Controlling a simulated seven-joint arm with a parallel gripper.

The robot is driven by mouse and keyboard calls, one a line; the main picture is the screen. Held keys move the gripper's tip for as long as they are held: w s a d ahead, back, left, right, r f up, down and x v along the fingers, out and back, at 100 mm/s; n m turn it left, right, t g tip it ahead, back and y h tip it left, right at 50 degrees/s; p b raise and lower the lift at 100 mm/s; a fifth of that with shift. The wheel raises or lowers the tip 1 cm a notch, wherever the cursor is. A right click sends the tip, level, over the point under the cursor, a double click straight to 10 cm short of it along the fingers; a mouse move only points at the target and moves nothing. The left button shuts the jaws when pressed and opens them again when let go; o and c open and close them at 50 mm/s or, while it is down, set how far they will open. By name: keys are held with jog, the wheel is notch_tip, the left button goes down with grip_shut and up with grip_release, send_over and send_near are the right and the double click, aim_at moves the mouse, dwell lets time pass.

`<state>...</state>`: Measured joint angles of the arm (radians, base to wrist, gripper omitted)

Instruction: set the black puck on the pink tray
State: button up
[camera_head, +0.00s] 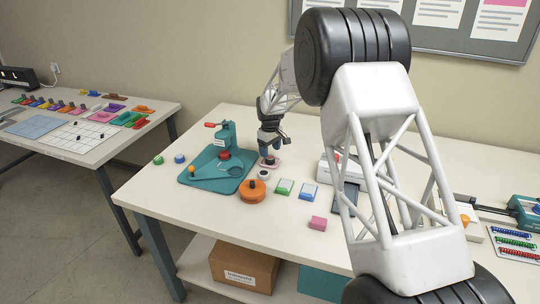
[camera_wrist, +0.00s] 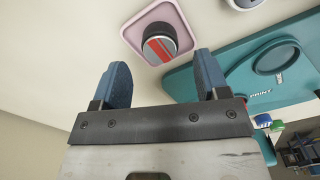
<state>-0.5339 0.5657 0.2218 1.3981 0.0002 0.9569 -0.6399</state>
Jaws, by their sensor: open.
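The black puck (camera_wrist: 158,46), with a red and grey stripe on its top, rests on the small square pink tray (camera_wrist: 184,22) in the wrist view. The puck looks upright and stands inside the tray's rim. In the head view the pink tray (camera_head: 276,166) lies on the table just right of the teal press base, with the dark puck (camera_head: 269,160) on it, partly hidden by my gripper. My gripper (camera_head: 270,142) is above the tray. In the wrist view my gripper (camera_wrist: 161,60) has its blue fingers wide apart, nothing held between them, clear of the puck.
A teal press (camera_head: 222,150) on a teal base stands left of the tray. A small white round item (camera_head: 264,175) and an orange round container (camera_head: 252,191) are in front.

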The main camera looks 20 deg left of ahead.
aim_at(271, 158)
notch_tip(271, 158, up, 8)
jog(key=shift+r, duration=0.2)
dwell(1.0)
jog(key=s+d+r+m, duration=0.2)
jog(key=s+d+r, duration=0.45)
jog(key=d, duration=0.45)
jog(key=s+d+r+m+t, duration=0.1)
jog(key=s+d+r+m, duration=0.1)
jog(key=s+d+r, duration=0.65)
jog(key=s+d+r+m, duration=0.2)
jog(key=s+d+r, duration=0.25)
jog(key=d, duration=0.85)
jog(key=s+d+m+t, duration=0.1)
jog(key=s+d+m, duration=0.1)
jog(key=s+d, duration=0.55)
jog(key=s+d+m, duration=0.2)
jog(key=s+d, duration=0.2)
jog(key=s, duration=0.6)
jog(key=s+d+f+m, duration=0.1)
jog(key=s+d+f, duration=0.1)
jog(key=s, duration=0.7)
jog(key=s+d+f+m, duration=0.2)
jog(key=s+d, duration=0.3)
jog(key=s, duration=0.5)
jog(key=shift+f+m+t, duration=0.3)
jog(key=shift+f, duration=0.5)
